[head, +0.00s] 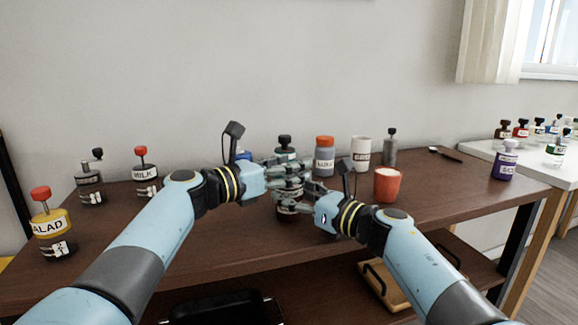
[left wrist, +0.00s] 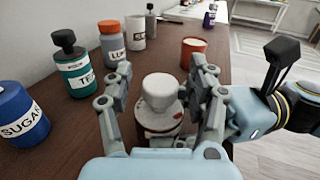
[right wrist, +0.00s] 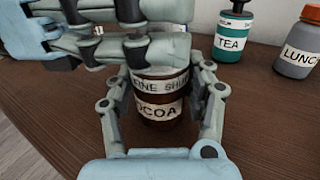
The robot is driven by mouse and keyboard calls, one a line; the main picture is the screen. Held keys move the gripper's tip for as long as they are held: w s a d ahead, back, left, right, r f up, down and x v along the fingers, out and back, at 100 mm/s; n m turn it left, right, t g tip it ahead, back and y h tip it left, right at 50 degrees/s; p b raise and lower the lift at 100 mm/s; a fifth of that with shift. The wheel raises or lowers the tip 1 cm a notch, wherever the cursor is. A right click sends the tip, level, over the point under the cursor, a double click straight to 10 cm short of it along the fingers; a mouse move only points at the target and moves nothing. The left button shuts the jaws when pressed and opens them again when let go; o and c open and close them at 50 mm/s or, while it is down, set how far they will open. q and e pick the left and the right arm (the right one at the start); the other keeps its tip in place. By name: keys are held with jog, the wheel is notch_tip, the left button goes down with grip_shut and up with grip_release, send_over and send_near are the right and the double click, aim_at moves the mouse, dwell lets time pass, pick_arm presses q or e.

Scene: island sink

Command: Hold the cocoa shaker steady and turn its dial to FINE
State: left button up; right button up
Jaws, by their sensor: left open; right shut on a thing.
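The cocoa shaker stands on the table; it is a brown jar with a white label reading "COCOA" (right wrist: 158,112) and a band above it with "FINE" and part of another word. Its pale grey dial top (left wrist: 160,92) shows in the left wrist view. My right gripper (head: 291,203) is shut on the jar's body, with a finger on each side in the right wrist view. My left gripper (head: 290,177) is open above it, its fingers (left wrist: 160,80) on either side of the dial, with gaps visible. In the head view the fingers hide most of the shaker. Its pointer is not clear.
A green TEA bottle (right wrist: 234,38), an orange-lidded LUNCH jar (head: 325,158), a white mug (head: 361,153) and a red cup (head: 388,184) stand close by. A blue SUGAR jar (left wrist: 20,112) is near the left gripper. MILK (head: 146,172) and SALAD (head: 52,228) containers stand at left.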

pick_arm(q)
jog(key=shift+c, duration=0.2)
grip_shut()
jog(key=m+g+h, duration=0.2)
jog(key=g, duration=0.1)
jog(key=shift+w, duration=0.1)
jog(key=shift+a+m+g+h, duration=0.1)
jog(key=shift+m+g+h, duration=0.5)
jog(key=shift+m+g, duration=0.65)
jog(key=shift+g, duration=0.35)
jog(key=shift+f, duration=0.1)
jog(key=shift+o, duration=0.2)
grip_release()
